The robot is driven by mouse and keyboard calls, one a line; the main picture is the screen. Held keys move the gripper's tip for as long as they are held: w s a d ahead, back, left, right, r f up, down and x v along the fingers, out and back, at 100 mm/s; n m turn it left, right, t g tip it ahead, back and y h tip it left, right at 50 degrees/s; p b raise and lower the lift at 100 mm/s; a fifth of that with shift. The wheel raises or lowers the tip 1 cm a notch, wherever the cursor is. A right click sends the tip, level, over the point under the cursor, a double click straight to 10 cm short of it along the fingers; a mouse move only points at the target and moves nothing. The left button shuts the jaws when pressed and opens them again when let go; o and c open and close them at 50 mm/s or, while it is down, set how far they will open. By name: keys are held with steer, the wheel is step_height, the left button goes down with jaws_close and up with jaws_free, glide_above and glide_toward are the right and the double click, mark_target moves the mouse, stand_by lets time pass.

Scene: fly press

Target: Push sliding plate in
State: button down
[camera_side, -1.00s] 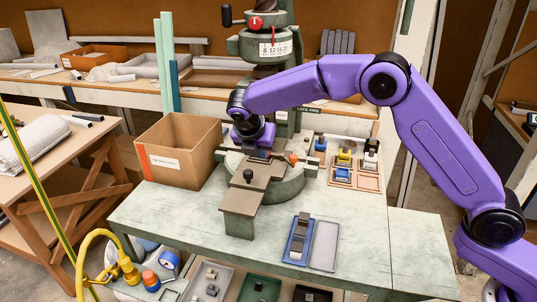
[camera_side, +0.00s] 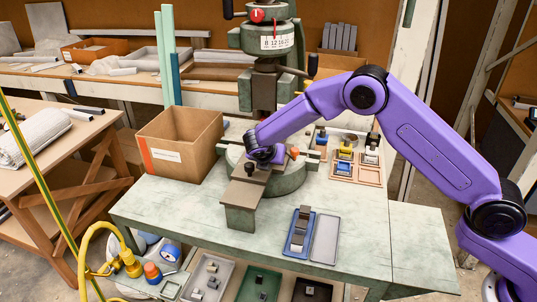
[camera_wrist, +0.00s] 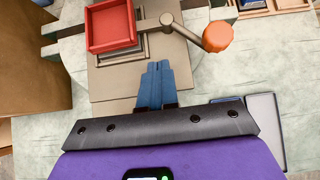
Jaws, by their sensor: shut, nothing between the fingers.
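The sliding plate (camera_side: 243,194) is a flat grey-brown slab sticking out from the round press table toward the front of the bench. A red square tray (camera_wrist: 109,48) sits beyond the fingertips.
A metal bar with an orange knob (camera_wrist: 217,36) lies ahead right of my fingers. The cardboard box (camera_side: 170,160) stands left of the press. Blue and grey trays (camera_side: 325,238) lie front right, with sorting trays (camera_side: 350,172) behind. The front left bench top is clear.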

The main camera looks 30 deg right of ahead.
steer(key=shift+w+d, duration=1.4)
steer(key=shift+d, duration=0.05)
steer(key=shift+w+d, duration=1.05)
